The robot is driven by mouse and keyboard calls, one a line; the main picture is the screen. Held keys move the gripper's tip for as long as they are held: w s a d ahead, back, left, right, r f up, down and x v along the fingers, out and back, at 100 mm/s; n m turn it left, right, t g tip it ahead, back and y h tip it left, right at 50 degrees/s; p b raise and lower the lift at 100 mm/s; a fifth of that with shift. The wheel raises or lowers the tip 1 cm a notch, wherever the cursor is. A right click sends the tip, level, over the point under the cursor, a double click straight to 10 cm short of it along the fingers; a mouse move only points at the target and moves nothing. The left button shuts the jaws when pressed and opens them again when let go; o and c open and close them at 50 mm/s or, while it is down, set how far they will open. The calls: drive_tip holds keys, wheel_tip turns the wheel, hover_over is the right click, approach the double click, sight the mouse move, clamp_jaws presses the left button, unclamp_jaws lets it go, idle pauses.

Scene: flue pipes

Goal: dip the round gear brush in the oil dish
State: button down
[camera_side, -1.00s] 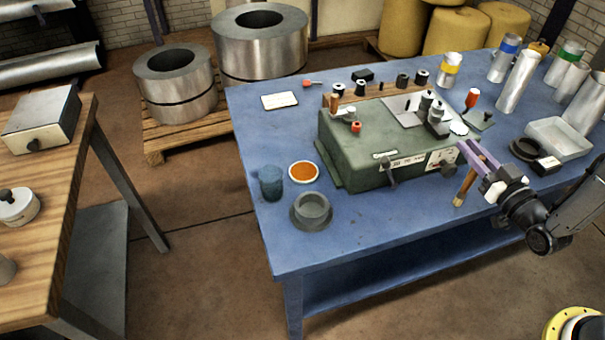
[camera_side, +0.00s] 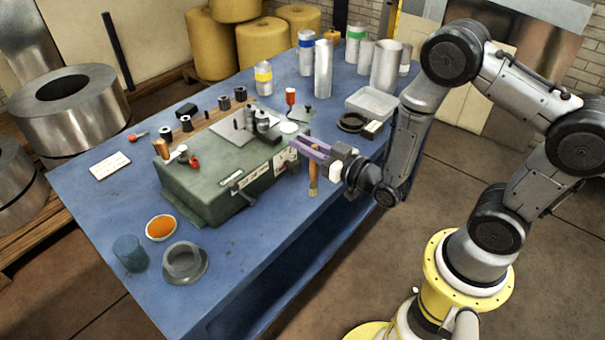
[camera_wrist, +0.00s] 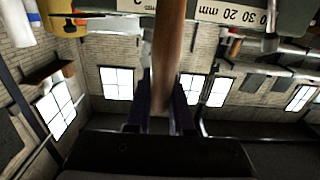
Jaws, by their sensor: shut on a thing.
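My gripper (camera_side: 308,147) has purple fingers and is shut on a wooden-handled tool (camera_side: 313,175), which looks like the brush. The tool hangs about upright off the front side of the green machine, with a tan lower end. In the wrist view its brown handle (camera_wrist: 168,45) stands between my fingers (camera_wrist: 160,105); its bristles cannot be made out. A small white-rimmed dish of orange liquid (camera_side: 161,228), likely the oil dish, sits at the left of the blue table, well away from my gripper. A grey flanged round dish (camera_side: 185,264) stands near it.
The green machine (camera_side: 218,178) with knobs and a front lever (camera_side: 238,188) lies between my gripper and the dishes. A blue-grey cup (camera_side: 130,253) stands beside the orange dish. Metal cylinders (camera_side: 323,70) and a clear tray (camera_side: 370,104) are behind. The table front (camera_side: 235,255) is clear.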

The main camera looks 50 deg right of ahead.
drive_tip(key=shift+r, duration=0.1)
wheel_tip(320, 180, up, 11)
drive_tip(key=w+a+r+m, duration=0.2)
drive_tip(key=w+a+r, duration=0.1)
drive_tip(key=w+a, duration=0.9)
drive_tip(key=w+a+f+m, duration=0.1)
drive_tip(key=w+a, duration=0.3)
drive_tip(key=a, duration=0.3)
drive_tip(key=w+a+f+m, duration=0.1)
drive_tip(key=w+a+f, duration=0.1)
drive_tip(key=w+a, duration=0.45)
wheel_tip(320, 180, down, 11)
drive_tip(key=s+a, duration=0.1)
drive_tip(key=shift+s+r, duration=0.15)
drive_tip(key=shift+s, duration=0.25)
drive_tip(key=shift+f, duration=0.75)
idle(1.1)
